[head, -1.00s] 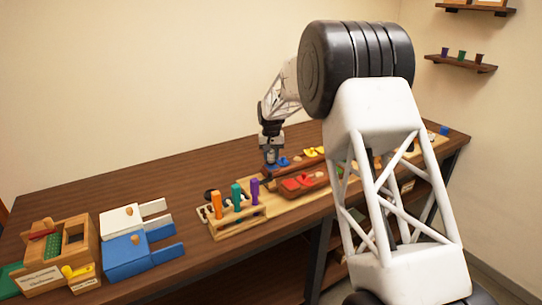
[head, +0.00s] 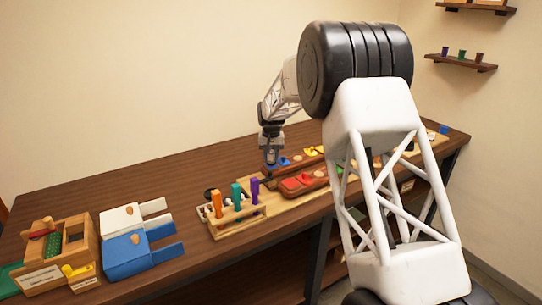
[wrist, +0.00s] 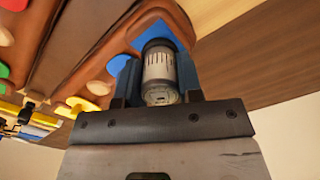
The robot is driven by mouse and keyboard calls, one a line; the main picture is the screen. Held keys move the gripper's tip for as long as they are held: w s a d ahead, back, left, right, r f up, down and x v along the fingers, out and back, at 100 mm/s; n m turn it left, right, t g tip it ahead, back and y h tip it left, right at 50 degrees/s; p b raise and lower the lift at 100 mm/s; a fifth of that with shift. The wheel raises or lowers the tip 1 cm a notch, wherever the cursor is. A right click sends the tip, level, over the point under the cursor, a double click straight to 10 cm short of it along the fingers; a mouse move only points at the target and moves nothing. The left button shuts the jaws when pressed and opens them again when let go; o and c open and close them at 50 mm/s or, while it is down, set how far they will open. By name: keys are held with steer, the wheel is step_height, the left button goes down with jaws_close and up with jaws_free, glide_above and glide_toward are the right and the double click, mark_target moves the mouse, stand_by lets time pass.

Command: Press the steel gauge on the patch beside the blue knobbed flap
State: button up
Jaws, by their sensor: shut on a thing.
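The steel gauge (wrist: 158,72) is a short cylinder with a pale label carrying dark tick marks. My gripper (wrist: 157,88) is shut on it, one finger on each side, in the wrist view. Beyond the gauge lies a blue surface (wrist: 178,32) within brown leather, partly hidden by gauge and fingers. In the head view my gripper (head: 271,158) points down at the far end of the leather piece, beside the blue flap (head: 284,162). A tan knob (head: 297,158) shows near it. I cannot tell whether the gauge touches the patch.
The brown leather saddle piece (head: 316,184) bears red (head: 291,183) and yellow (head: 310,151) flaps. A wooden rack (head: 240,226) with orange, teal and purple handles stands in front. Blue and white blocks (head: 130,262) and a wooden box (head: 60,248) stand left. The back left table is clear.

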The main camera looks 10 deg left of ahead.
steer(key=shift+f, duration=0.65)
stand_by(1.4)
steer(key=o, duration=0.9)
steer(key=shift+c, duration=0.2)
steer(key=shift+r, duration=0.2)
steer(key=shift+r, duration=3.8)
steer(key=shift+d, duration=0.1)
